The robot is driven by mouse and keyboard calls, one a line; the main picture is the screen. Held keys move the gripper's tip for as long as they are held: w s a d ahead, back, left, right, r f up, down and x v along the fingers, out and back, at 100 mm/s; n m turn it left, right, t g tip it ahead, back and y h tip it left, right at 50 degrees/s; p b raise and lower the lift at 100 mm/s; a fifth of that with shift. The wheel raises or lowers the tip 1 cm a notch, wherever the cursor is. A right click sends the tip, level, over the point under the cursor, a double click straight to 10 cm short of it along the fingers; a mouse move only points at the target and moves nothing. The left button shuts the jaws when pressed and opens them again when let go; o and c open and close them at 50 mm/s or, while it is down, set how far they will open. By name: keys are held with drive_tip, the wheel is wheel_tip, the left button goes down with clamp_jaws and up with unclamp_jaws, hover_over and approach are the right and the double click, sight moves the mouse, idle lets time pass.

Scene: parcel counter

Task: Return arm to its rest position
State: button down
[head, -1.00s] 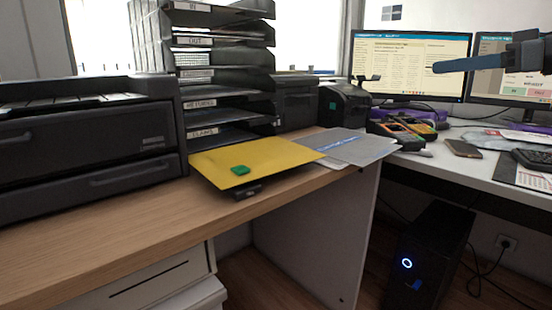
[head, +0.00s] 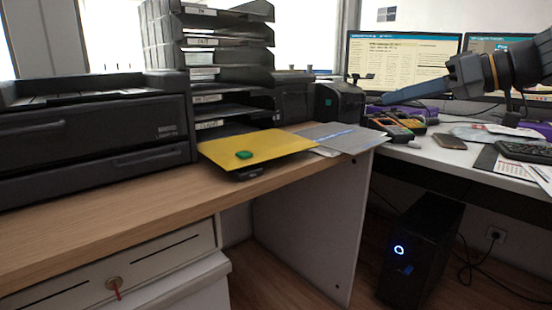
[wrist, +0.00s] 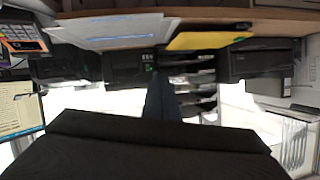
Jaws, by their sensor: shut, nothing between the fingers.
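My gripper (head: 386,99) shows in the head view at the upper right, in front of the monitors. Its blue fingers are together and point left and slightly down, with nothing between them. The arm comes in from the right edge. In the wrist view, the blue fingers (wrist: 160,98) show as one narrow shape at the middle, with the counter upside down behind. The gripper appears apart from everything on the counter.
A yellow envelope (head: 285,147) with a green block (head: 244,155) lies on the wooden counter (head: 90,228) by the black letter trays (head: 230,57). A grey mailer (head: 340,132) lies beside it. A black printer (head: 95,140) stands left. Card terminals and a phone (head: 449,141) sit right.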

drive_tip(key=s+a+f+m+g+h, duration=0.1)
drive_tip(key=s+a+f+g, duration=0.35)
drive_tip(key=a+f, duration=0.35)
drive_tip(key=s+a+f+g+h, duration=0.1)
drive_tip(key=s+a+f+g, duration=0.2)
drive_tip(key=s+a+f, duration=0.55)
drive_tip(key=s+a+f+g+h+b, duration=0.1)
drive_tip(key=s+a+f+h, duration=0.35)
drive_tip(key=s+f, duration=0.3)
drive_tip(key=s+a+f+h+b, duration=0.1)
drive_tip(key=s+a+f+h, duration=0.2)
drive_tip(key=s+a+f, duration=0.4)
drive_tip(key=d+r+m+p, duration=0.3)
drive_tip(key=d+r+p, duration=0.8)
drive_tip(key=r+p, duration=0.4)
drive_tip(key=d+r+m+h+p, duration=0.1)
drive_tip(key=d+r+m+p, duration=0.2)
drive_tip(key=d+r+p, duration=0.8)
wheel_tip(320, 180, up, 4)
drive_tip(key=p, duration=1.2)
drive_tip(key=shift+s+d+f, duration=0.15)
drive_tip(key=shift+s+d, duration=0.05)
drive_tip(key=shift+s, duration=0.1)
drive_tip(key=shift+w+d+m, duration=0.1)
drive_tip(key=shift+m, duration=0.2)
